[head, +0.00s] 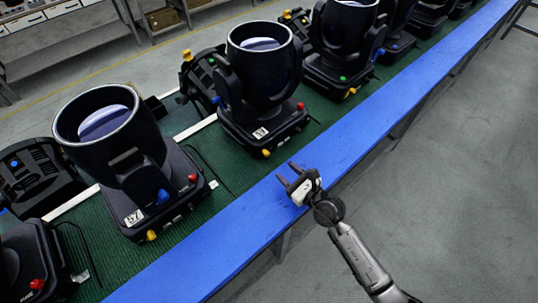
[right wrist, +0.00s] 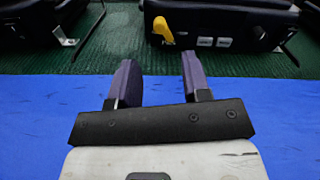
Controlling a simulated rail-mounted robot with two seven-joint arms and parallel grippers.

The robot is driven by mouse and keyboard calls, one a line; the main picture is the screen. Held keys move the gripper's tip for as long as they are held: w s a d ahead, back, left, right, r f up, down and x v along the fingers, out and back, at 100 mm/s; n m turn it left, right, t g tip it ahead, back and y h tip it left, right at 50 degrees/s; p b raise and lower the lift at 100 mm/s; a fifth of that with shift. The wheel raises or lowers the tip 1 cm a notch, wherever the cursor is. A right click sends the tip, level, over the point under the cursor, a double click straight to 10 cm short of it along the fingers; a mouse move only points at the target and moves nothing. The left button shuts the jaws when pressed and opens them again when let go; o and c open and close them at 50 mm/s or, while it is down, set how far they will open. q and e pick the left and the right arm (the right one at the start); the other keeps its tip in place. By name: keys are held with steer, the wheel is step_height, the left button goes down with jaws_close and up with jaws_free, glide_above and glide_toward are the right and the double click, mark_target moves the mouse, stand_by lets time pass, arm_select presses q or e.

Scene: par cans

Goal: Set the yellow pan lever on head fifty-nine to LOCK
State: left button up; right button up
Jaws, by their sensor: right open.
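A black moving head (head: 262,75) stands on the green mat in the middle of the head view. Its white number label (head: 261,132) is too small to read surely. A yellow lever (head: 266,153) sticks out low at its front corner. In the right wrist view, a yellow lever (right wrist: 163,30) hangs tilted on a black base beyond the blue strip. My right gripper (head: 287,172) is open and empty over the blue strip, short of that base. Its two fingers (right wrist: 157,76) are apart and touch no lever. My left gripper is not in view.
A head labelled 57 (head: 108,150) stands at the left with its own yellow lever (head: 151,235). Several more heads (head: 345,45) line the green mat (head: 216,170). The blue strip (head: 240,225) along the front edge is clear. Thin black cables lie between the bases.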

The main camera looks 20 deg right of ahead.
mark_target(268, 155)
steer(key=x, duration=0.8)
steer(key=shift+w+a+b, duration=0.15)
steer(key=shift+w+b, duration=0.15)
steer(key=shift+b, duration=0.1)
jaws_close()
